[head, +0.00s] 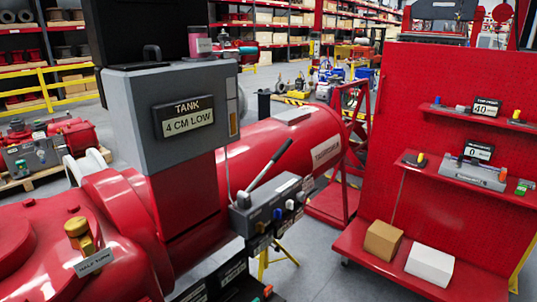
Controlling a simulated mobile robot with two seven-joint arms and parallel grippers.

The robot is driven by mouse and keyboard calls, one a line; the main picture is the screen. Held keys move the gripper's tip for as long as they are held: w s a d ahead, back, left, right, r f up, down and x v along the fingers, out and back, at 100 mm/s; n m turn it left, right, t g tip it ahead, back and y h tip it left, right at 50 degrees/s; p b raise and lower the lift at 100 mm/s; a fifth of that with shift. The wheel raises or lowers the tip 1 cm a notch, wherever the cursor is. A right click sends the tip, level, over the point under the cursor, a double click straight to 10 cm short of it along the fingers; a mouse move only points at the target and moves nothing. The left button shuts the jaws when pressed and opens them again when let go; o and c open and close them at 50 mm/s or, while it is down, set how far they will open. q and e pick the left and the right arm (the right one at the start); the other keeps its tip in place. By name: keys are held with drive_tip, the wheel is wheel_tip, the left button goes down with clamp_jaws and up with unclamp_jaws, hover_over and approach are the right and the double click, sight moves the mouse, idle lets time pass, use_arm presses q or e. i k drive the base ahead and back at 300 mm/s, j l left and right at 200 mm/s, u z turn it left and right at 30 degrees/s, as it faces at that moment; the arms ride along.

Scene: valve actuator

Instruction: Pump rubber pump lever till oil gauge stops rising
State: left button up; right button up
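A pump lever (268,166) with a dark rubber-like grip at its upper end slants up to the right. It rises from a grey pump block (262,208) on the side of the red actuator. A grey tank (150,90) stands on a red column to the left of the lever. Its sign (187,116) reads "TANK 4 CM LOW". A narrow upright strip (232,108), perhaps the oil gauge, is on the tank's right edge; its level is too small to read. Neither of my grippers is in view, and nothing visible touches the lever.
The large red cylinder (285,138) lies behind the lever. A brass fitting (80,236) labelled "HALF TURN" is at lower left. A red shelf rack (450,110) at right carries small displays, a brown box (383,240) and a white box (430,264). Grey floor is open between actuator and rack.

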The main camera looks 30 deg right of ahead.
sight(275, 158)
drive_tip(key=l+u, duration=0.2)
drive_tip(key=u, duration=0.15)
drive_tip(key=i+l+u, duration=0.1)
drive_tip(key=l+u, duration=0.35)
drive_tip(key=u, duration=0.25)
drive_tip(key=l+u, duration=0.2)
drive_tip(key=l, duration=0.35)
drive_tip(key=k+l+u, duration=0.25)
drive_tip(key=l, duration=0.25)
drive_tip(key=k+l, duration=0.1)
drive_tip(key=l, duration=0.35)
drive_tip(key=l+u, duration=0.1)
drive_tip(key=l, duration=0.35)
drive_tip(key=k+l, duration=0.15)
drive_tip(key=l, duration=0.25)
drive_tip(key=k+l+u, duration=0.1)
drive_tip(key=l, duration=0.35)
drive_tip(key=k+l, duration=0.1)
drive_tip(key=l, duration=0.3)
drive_tip(key=l+u, duration=0.05)
